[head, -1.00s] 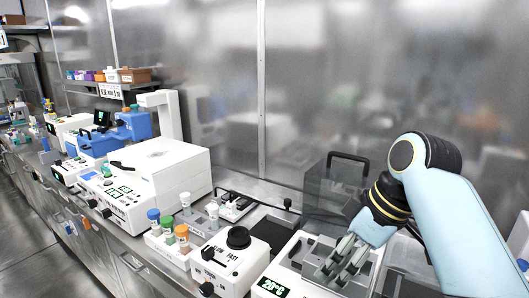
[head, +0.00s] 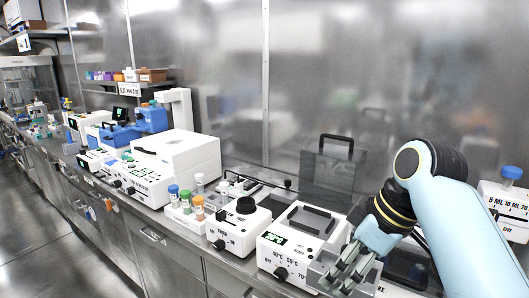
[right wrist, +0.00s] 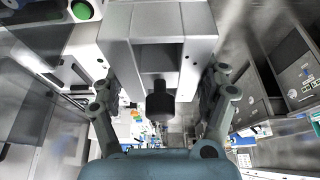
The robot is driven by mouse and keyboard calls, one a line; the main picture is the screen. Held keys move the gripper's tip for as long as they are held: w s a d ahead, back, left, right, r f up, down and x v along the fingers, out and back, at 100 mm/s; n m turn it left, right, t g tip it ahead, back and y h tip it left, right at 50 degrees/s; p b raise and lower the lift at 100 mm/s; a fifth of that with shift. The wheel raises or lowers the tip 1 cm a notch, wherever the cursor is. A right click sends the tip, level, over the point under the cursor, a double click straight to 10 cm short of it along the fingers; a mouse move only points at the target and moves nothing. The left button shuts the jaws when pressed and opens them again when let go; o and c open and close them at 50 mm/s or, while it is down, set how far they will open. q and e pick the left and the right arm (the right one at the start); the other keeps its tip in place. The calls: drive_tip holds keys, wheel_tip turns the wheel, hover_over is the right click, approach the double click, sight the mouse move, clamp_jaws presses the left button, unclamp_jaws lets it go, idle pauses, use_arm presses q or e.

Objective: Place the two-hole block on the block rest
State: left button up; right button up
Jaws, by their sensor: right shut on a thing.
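My right gripper (head: 343,275) is at the lower right of the head view, its fingers pointing down. It is shut on a grey metal block (head: 318,272), held at the front right corner of the white heater unit (head: 287,252). In the right wrist view the light grey block (right wrist: 190,62) fills the upper middle between the fingers, with a dark knob (right wrist: 160,103) in front of it. The block's two holes cannot be made out clearly. I cannot pick out the block rest with certainty. My left gripper is not in view.
A white stirrer unit (head: 238,228) with a black knob and a rack of coloured-cap tubes (head: 186,214) stand left of the heater. A clear panel with a black handle (head: 335,147) is behind. A white dispenser (head: 505,200) stands at right. The floor at left is clear.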

wheel_tip(320, 180, down, 5)
drive_tip(key=b, duration=0.4)
drive_tip(key=shift+w, duration=0.1)
use_arm(q)
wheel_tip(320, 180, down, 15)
drive_tip(key=b, duration=1)
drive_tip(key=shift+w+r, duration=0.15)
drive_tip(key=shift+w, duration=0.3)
use_arm(e)
wheel_tip(320, 180, down, 10)
drive_tip(key=shift+f, duration=0.2)
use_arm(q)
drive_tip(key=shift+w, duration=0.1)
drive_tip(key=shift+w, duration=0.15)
